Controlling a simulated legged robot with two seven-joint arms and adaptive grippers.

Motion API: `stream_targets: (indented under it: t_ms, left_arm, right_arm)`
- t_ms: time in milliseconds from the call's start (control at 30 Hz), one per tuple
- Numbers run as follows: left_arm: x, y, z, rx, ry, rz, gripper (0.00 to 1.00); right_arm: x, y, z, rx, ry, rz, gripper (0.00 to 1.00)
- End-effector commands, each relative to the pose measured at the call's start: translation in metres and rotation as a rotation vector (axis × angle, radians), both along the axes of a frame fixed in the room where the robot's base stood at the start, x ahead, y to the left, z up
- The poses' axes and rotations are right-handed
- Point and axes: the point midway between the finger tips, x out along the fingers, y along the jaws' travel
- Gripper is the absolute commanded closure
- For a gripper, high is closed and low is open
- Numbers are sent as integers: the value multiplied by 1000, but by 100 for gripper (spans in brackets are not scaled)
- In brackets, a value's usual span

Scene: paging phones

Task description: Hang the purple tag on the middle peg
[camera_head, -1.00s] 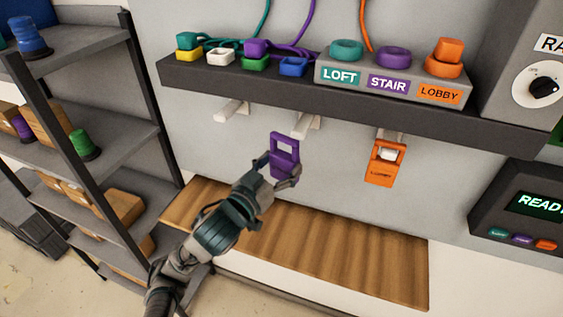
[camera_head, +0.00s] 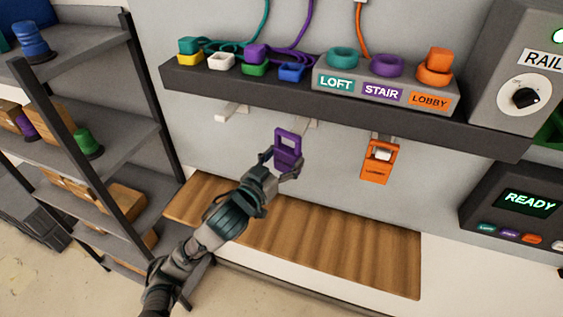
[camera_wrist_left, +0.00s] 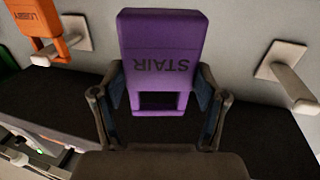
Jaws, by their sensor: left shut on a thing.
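The purple tag (camera_head: 289,160) hangs upright from my left gripper (camera_head: 281,166), which is shut on its lower part. The tag's window faces up, close to the tip of the middle peg (camera_head: 307,125). I cannot tell whether the peg enters the window. In the left wrist view the purple tag (camera_wrist_left: 163,50) reads STAIR upside down between the fingers of my left gripper (camera_wrist_left: 160,90). The tag hides the middle peg there. My right gripper is not in view.
An orange LOBBY tag (camera_head: 376,172) hangs on the right peg. The left peg (camera_head: 232,112) is bare. A dark shelf (camera_head: 215,80) with phones' cords and plugs juts out above the pegs. A wooden bench (camera_head: 330,250) lies below. A rack (camera_head: 110,150) stands left.

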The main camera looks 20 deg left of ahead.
Motion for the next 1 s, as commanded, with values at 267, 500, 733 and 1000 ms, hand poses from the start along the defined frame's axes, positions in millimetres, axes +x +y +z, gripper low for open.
stream_targets:
  t_ms: [267,500,733,1000]
  left_arm:
    - [18,-4,-1,0,-3,-1,68]
    - [34,-2,-3,-1,-2,-2,68]
    - [49,-2,-3,-1,-2,-1,68]
    - [61,-3,-8,-1,-2,-1,68]
  right_arm:
    - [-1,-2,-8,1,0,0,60]
    - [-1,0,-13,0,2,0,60]
    - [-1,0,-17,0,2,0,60]
    - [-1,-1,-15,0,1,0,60]
